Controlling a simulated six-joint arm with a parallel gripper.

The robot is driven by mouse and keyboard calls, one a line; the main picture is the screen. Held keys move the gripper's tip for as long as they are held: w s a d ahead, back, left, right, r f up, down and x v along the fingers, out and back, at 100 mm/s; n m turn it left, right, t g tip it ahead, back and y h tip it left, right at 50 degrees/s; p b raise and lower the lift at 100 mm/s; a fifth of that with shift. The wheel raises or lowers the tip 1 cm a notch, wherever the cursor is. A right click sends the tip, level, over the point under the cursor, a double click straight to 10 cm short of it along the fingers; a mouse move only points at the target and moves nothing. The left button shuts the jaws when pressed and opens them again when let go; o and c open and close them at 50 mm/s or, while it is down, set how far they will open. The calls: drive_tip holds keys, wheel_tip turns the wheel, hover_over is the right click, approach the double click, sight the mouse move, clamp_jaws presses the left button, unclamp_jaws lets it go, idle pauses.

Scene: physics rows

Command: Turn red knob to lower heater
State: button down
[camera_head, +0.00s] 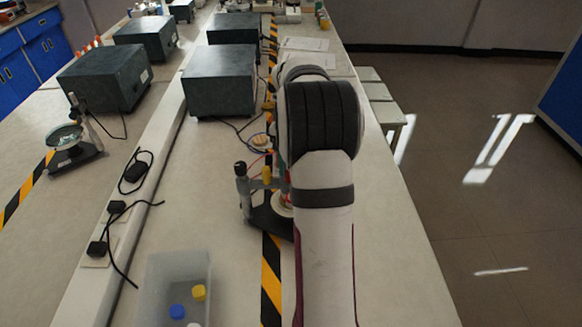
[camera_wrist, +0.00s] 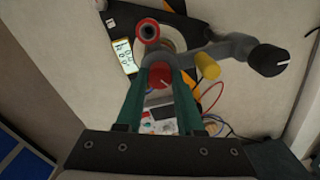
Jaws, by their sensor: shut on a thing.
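In the wrist view, the red knob (camera_wrist: 159,78) with a white line on its face sits between the tips of my two green fingers. My gripper (camera_wrist: 163,66) is shut on this knob. A grey bar beside it carries a yellow cylinder (camera_wrist: 208,66) and a black knob (camera_wrist: 268,60) with a white mark. A second red round part (camera_wrist: 146,30) shows just above. In the head view, the stand's black base (camera_head: 262,216) and upright post (camera_head: 243,190) show left of my arm. My arm hides the gripper and the red knob there. I cannot clearly make out the heater.
A clear plastic bin (camera_head: 180,270) with blue and yellow caps stands at the front left. Grey boxes (camera_head: 219,80) stand farther back, with cables near the stand. A raised strip with black plugs (camera_head: 97,248) runs along the left. The bench's right edge lies beyond my arm.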

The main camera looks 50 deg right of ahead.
drive_tip(key=m, duration=1.2)
drive_tip(key=shift+m, duration=0.3)
idle(0.3)
drive_tip(key=c, duration=0.5)
unclamp_jaws()
drive_tip(key=shift+r, duration=0.15)
wheel_tip(320, 180, up, 16)
drive_tip(key=shift+f, duration=0.2)
